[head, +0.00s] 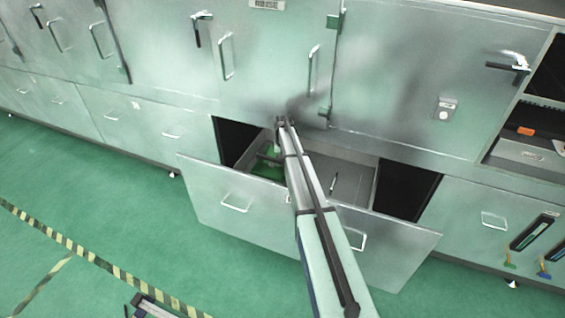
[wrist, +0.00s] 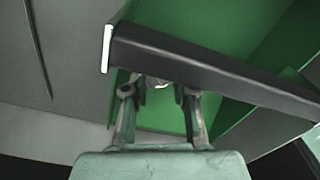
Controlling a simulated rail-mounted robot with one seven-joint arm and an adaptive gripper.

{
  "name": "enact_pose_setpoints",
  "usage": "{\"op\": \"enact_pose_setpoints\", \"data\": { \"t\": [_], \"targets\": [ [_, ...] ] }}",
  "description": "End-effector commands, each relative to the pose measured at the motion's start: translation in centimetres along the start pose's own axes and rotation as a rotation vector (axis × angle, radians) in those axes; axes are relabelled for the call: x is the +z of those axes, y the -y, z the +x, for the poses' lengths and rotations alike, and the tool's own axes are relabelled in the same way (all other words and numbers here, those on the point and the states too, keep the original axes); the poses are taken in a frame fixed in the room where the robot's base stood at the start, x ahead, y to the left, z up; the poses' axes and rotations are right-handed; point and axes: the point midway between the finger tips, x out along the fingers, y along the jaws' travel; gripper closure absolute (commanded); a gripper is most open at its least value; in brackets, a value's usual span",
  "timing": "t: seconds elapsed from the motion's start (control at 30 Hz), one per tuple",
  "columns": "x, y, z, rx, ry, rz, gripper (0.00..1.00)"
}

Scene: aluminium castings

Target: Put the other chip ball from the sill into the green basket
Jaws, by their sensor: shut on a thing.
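The green basket (head: 268,172) sits in the left part of an open drawer in the head view, partly behind my arm. In the wrist view its green inside (wrist: 205,30) fills the upper right, and a thick dark bar (wrist: 215,72) crosses over it. My gripper (wrist: 161,88) reaches past this bar, which hides its fingertips in part.
The open drawer (head: 235,203) stands out from a row of metal cabinets. Cabinet doors with handles rise behind. An open shelf (head: 530,150) is at the right. The green floor in front is mostly clear.

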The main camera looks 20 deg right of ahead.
Motion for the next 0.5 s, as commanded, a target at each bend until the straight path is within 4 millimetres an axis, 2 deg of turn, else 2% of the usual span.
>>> {"op": "enact_pose_setpoints", "data": {
  "t": [0.1, 0.5],
  "targets": [
    [0.02, -0.01, 0.79, 0.0, 0.001, 0.0, 0.97],
    [0.03, -0.02, 1.32, 0.0, 0.001, 0.0, 0.97]
  ]
}}
